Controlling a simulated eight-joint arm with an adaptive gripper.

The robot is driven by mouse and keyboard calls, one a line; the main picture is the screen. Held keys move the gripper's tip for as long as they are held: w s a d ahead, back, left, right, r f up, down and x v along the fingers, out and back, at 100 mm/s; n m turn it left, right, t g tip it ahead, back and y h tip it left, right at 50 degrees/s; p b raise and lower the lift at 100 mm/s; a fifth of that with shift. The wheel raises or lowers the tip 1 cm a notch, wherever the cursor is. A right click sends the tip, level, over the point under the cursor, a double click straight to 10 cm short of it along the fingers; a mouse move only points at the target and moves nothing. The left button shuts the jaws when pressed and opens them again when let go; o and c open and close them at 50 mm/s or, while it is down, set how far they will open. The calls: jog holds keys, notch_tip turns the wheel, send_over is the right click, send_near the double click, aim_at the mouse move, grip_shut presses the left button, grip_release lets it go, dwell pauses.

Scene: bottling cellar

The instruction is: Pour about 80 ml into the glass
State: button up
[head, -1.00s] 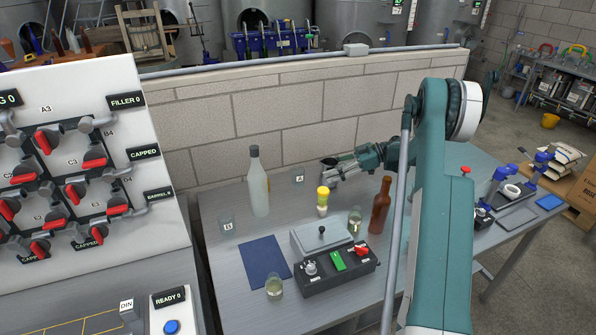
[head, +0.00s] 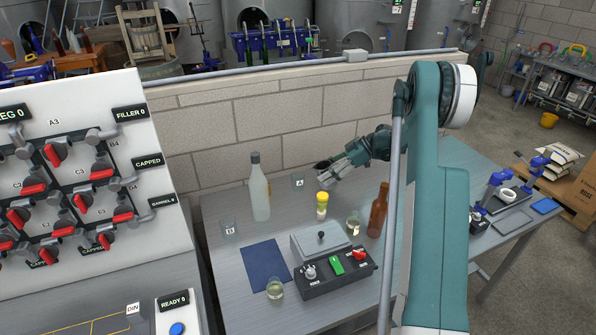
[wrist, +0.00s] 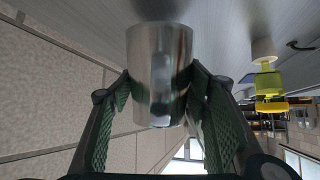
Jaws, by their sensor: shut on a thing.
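My gripper (head: 340,173) is shut on a shiny metal cup (wrist: 160,75), with a finger on either side in the wrist view. In the head view the cup (head: 327,175) is above the bench, its dark mouth to the left. I cannot tell its exact tilt or contents. A clear glass marked A (head: 298,182) stands just left of it. Another marked B (head: 228,229) stands farther left. Two unmarked glasses hold some pale yellowish liquid, one at the front (head: 275,290) and one right of centre (head: 353,228). No stream of liquid shows.
A yellow-topped bottle (head: 322,206) stands just below the cup in the head view. A tall clear bottle (head: 260,190) and a brown bottle (head: 378,211) stand on the bench. A control box (head: 338,273) sits in front, beside a blue mat (head: 264,265). A block wall is behind.

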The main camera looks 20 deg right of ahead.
aim_at(317, 164)
jog(key=shift+w+a+r+g+h+p, duration=0.2)
jog(key=shift+a+r+h+p, duration=0.1)
jog(key=shift+a+h+p, duration=0.25)
jog(key=shift+w+a+r+g+h+p, duration=0.1)
jog(key=shift+a+r+g+h+p, duration=0.2)
jog(key=shift+p, duration=0.35)
jog(key=h+p, duration=0.1)
jog(key=a+r+h+p, duration=0.1)
jog(key=p, duration=0.1)
jog(key=shift+w+a+g+h, duration=0.2)
jog(key=shift+w+g+h, duration=0.05)
jog(key=shift+g, duration=0.05)
jog(key=shift+a+r+h+p, duration=0.15)
jog(key=shift+r+h+p, duration=0.2)
jog(key=shift+h+p, duration=0.45)
jog(key=shift+r+g+h+p, duration=0.25)
jog(key=shift+g+h+p, duration=0.15)
jog(key=shift+p, duration=0.4)
jog(key=shift+w+a+r+g+h+p, duration=0.1)
jog(key=shift+r+g+h+p, duration=0.45)
jog(key=shift+h+p, duration=0.7)
jog(key=shift+a+r+h+p, duration=0.15)
jog(key=shift+r+h+p, duration=0.25)
jog(key=shift+h+p, duration=0.25)
jog(key=shift+w+a+r+g+h, duration=0.15)
jog(key=shift+w+a+g+h, duration=0.05)
jog(key=shift+a+g+h, duration=0.1)
dwell(0.3)
